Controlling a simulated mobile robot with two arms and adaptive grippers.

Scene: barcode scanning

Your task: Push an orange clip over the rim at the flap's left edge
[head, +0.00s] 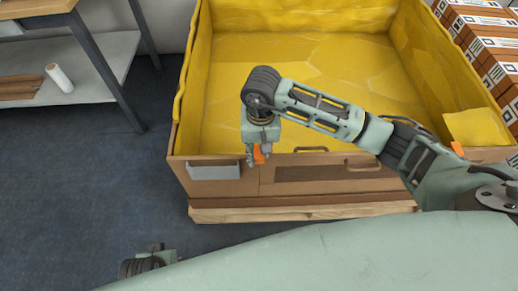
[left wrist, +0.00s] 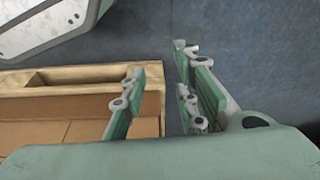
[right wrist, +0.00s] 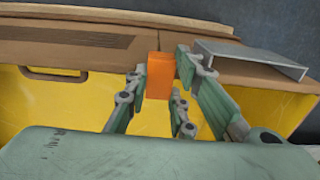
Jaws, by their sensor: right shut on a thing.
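An orange clip (head: 259,154) is at the front rim of the large cardboard box, held by my right gripper (head: 257,159), which points down there. In the right wrist view the clip (right wrist: 160,76) stands between the two fingers of the right gripper (right wrist: 161,64), overlapping the cardboard rim and the yellow lining. I cannot tell how far it sits over the rim. The front flap (head: 325,174) has a darker panel and handle slots; the clip is near its left edge. My left gripper (left wrist: 158,68) is open and empty, low beside the pallet.
The box with yellow lining (head: 300,60) stands on a wooden pallet (head: 300,212). A grey holder (head: 213,170) is on the front wall left of the clip. Another orange clip (head: 457,147) is at the right. Stacked boxes (head: 485,45) stand right; floor at left is free.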

